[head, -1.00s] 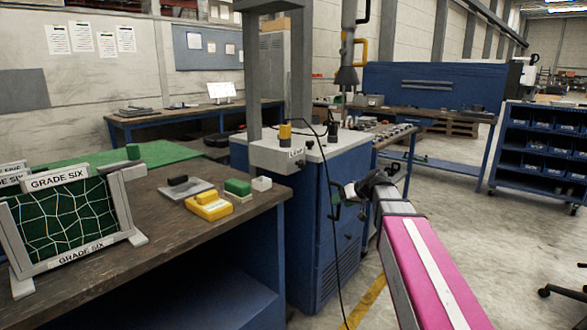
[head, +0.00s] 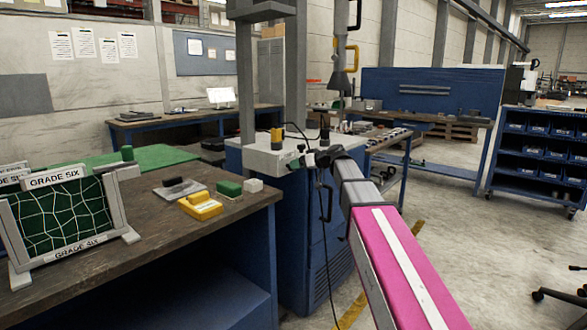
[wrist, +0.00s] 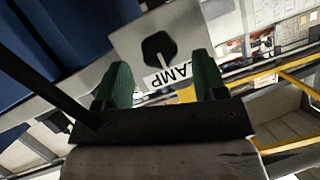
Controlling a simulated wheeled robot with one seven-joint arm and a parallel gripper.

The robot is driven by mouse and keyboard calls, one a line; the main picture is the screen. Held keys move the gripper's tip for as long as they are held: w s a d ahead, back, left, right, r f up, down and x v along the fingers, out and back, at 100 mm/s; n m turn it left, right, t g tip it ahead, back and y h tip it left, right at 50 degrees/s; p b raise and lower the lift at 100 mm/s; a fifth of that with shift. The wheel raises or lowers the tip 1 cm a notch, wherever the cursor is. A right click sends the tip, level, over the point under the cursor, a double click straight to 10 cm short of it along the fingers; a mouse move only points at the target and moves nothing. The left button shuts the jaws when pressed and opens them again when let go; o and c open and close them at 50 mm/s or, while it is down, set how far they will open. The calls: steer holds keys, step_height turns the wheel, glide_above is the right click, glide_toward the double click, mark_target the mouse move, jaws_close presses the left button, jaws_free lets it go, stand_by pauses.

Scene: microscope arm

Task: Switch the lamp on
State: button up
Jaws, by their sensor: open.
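In the wrist view, a pale box (wrist: 130,38) carries a black switch lever (wrist: 158,46) with a dark hexagonal base. Below it is a white label (wrist: 166,77) reading "LAMP", its left end cut off from sight. My gripper (wrist: 161,60) is open. Its two green fingers stand one on each side of the label, just short of or beside the lever; I cannot tell whether they touch the box. In the head view, my gripper (head: 303,158) is at the front right of the grey-white box (head: 255,160) on the blue cabinet. It hides the label and lever there.
The blue cabinet (head: 300,225) stands right of the wooden bench (head: 150,210). On the bench are a yellow block (head: 201,206), a green block (head: 229,188) and a framed net panel (head: 65,212). A black cable hangs down the cabinet front. A blue bin rack (head: 540,150) stands right.

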steer(key=shift+x, duration=1.75)
steer(key=c, duration=0.9)
steer(key=shift+c, duration=0.2)
